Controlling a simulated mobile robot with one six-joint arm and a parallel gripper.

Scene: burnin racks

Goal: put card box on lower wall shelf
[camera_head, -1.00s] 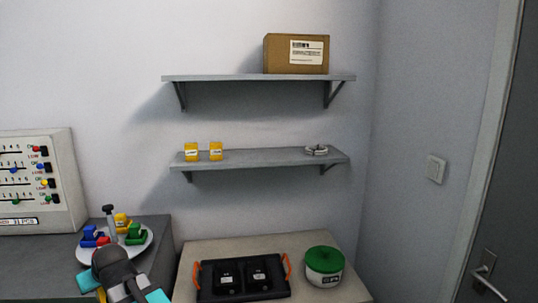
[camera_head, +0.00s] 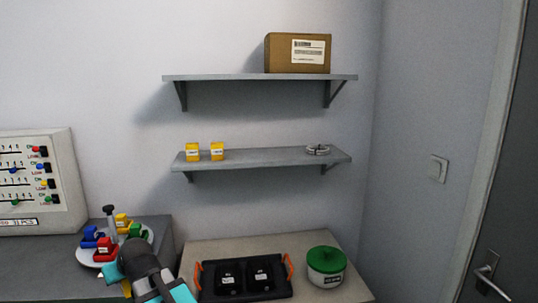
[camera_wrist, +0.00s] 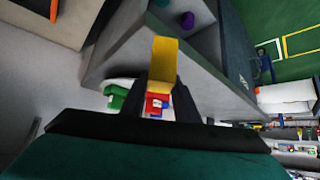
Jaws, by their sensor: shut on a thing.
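In the wrist view my gripper (camera_wrist: 163,88) is shut on a yellow block (camera_wrist: 164,58), which sticks out beyond the dark fingers; its colour matches two small yellow boxes. In the head view my gripper is largely hidden by my own arm at the lower left. The lower wall shelf (camera_head: 262,159) is grey. It carries the yellow boxes with white labels, one (camera_head: 192,152) near its left end and the other (camera_head: 217,151) beside it, and a silver ring-like item (camera_head: 318,149) on the right. A brown cardboard box (camera_head: 280,55) with a white label stands on the upper shelf (camera_head: 230,78).
The lower shelf's middle is clear. A round white tray (camera_head: 88,258) with coloured items and a post stands on the left counter. A panel (camera_head: 65,180) stands left.

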